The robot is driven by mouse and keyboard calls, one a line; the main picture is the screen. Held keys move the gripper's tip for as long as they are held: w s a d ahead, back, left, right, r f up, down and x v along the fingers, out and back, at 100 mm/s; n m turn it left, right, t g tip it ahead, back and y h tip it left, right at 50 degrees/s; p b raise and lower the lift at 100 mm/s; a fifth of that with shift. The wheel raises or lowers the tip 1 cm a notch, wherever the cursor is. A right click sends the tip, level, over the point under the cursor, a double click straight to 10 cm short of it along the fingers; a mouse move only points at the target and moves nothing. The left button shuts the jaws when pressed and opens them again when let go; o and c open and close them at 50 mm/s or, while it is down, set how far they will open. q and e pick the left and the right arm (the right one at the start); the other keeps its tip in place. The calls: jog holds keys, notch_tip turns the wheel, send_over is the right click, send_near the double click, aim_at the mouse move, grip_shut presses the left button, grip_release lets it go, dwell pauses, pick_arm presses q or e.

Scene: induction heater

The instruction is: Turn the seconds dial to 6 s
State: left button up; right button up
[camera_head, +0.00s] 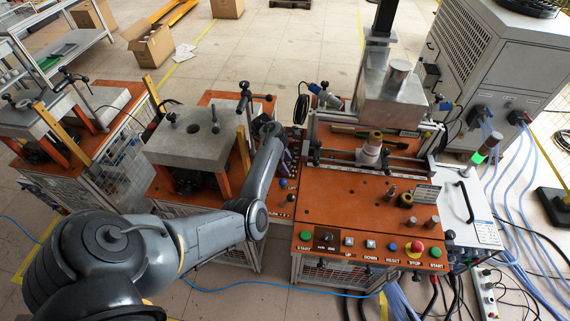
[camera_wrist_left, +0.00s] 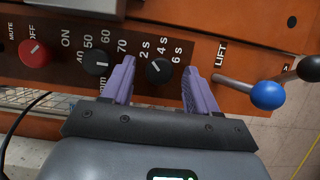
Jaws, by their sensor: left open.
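The black seconds dial (camera_wrist_left: 159,71) sits on the orange panel in the left wrist view, below the labels 2 s, 4 s and 6 s. Its white mark appears to point up and left, toward the 2 s side. My left gripper (camera_wrist_left: 158,66) is open, with one purple finger on each side of the dial; whether either touches it I cannot tell. In the head view my left gripper (camera_head: 290,158) is over the panel strip between the two orange stations and hides the dial. My right gripper is not in view.
Left of the dial are another black dial (camera_wrist_left: 97,63) marked up to 70 and a red OFF/ON knob (camera_wrist_left: 35,54). Right of it is a LIFT lever with a blue ball (camera_wrist_left: 267,95), close to the right finger. A black-ball lever (camera_wrist_left: 311,68) stands beyond.

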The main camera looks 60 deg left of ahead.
pick_arm(q)
jog(key=c, duration=1)
jog(key=shift+c, duration=0.2)
